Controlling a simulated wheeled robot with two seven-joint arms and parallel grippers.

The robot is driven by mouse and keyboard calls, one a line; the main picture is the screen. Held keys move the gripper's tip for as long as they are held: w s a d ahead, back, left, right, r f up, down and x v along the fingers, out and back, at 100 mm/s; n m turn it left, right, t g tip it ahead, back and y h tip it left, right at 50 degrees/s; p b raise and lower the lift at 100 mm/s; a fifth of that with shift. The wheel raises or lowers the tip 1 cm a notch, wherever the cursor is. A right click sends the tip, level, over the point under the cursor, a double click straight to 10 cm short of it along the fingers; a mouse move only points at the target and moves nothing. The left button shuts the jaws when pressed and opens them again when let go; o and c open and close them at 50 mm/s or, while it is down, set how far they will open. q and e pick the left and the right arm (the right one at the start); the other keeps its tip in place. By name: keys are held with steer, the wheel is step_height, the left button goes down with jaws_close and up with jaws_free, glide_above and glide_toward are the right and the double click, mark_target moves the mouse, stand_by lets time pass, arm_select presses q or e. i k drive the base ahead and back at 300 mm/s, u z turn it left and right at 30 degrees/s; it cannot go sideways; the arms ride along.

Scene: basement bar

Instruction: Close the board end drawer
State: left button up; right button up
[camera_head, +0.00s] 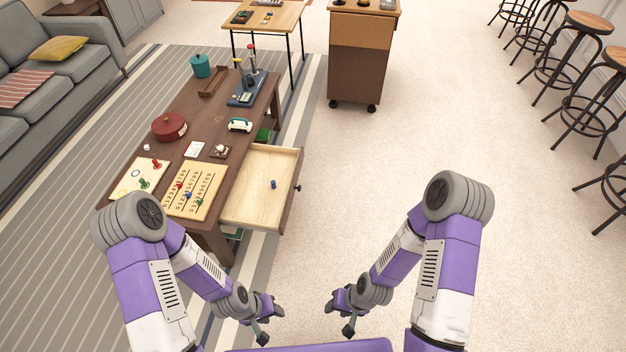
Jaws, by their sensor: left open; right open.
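The open drawer (247,196) sticks out from the right side of the dark wooden coffee table (207,122), at the end near me. It has pale wood inside, a brown front and a dark knob (297,187) facing right. A small blue piece (274,184) lies in it. The peg board (185,205) lies on the tabletop beside this drawer. My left gripper (270,322) is open and empty, below the drawer in the picture and apart from it. My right gripper (339,318) is open and empty over the carpet, apart from the drawer.
A red pot (169,127), a teal canister (201,66) and a blue stand (247,87) are on the table. A wheeled cabinet (359,65) stands at the back. Bar stools (567,70) line the right. The carpet right of the drawer is clear.

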mark_target(252, 203)
steer(key=i, duration=0.4)
steer(key=u, duration=0.45)
steer(key=k, duration=1.05)
steer(key=z, duration=0.6)
steer(key=i, duration=1.15)
steer(key=u, duration=0.75)
steer(key=i, duration=0.6)
steer(key=u, duration=0.55)
